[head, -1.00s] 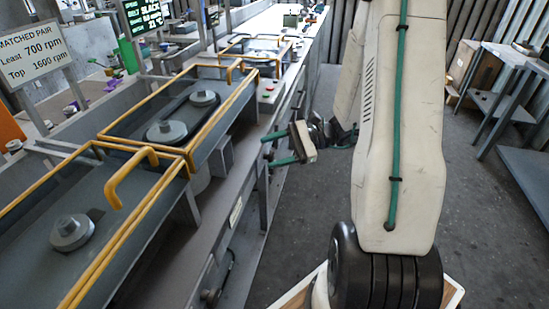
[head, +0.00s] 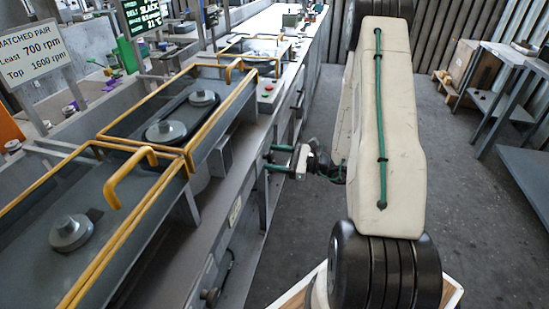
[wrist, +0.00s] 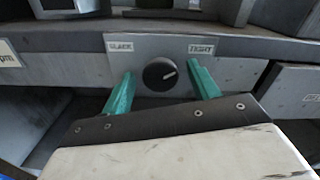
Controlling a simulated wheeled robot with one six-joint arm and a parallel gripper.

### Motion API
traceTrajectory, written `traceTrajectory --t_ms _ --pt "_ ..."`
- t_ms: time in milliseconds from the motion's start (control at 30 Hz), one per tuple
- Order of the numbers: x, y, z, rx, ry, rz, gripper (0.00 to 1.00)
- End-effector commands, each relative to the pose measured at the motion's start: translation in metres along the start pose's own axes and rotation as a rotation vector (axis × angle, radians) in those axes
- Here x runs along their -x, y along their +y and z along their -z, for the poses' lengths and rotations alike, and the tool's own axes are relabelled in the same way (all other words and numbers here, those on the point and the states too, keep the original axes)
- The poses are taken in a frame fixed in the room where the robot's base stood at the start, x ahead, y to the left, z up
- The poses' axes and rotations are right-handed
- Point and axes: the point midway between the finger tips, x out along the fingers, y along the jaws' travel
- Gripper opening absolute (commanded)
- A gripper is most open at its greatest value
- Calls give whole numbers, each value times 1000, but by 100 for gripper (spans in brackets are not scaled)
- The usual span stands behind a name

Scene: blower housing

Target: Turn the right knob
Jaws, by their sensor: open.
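In the wrist view a round black knob (wrist: 160,74) with a light pointer mark sits on a grey panel, below and between labels that seem to read SLACK and TIGHT. The pointer leans up and to the right. My gripper (wrist: 161,69) is open, one green finger on each side of the knob, with visible gaps; contact cannot be told. In the head view my gripper (head: 268,158) points left at the bench front; the knob before it cannot be made out there. Another dark knob (head: 210,295) shows lower on the bench front.
Yellow guard rails (head: 128,180) run along the bench top around round grey pulleys (head: 72,230). A small box with red and green buttons (head: 268,88) stands on the bench edge. A sign (head: 32,50) stands at left. Floor is open at right, before a grey table (head: 525,165).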

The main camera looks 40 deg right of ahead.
Motion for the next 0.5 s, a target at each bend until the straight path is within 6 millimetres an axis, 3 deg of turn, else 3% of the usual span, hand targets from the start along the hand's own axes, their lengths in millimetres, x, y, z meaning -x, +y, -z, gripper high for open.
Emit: traceTrajectory --t_ms 333,500 --pt "-6 0 0 0 0 0 60" --pt "-6 0 0 0 0 0 16"
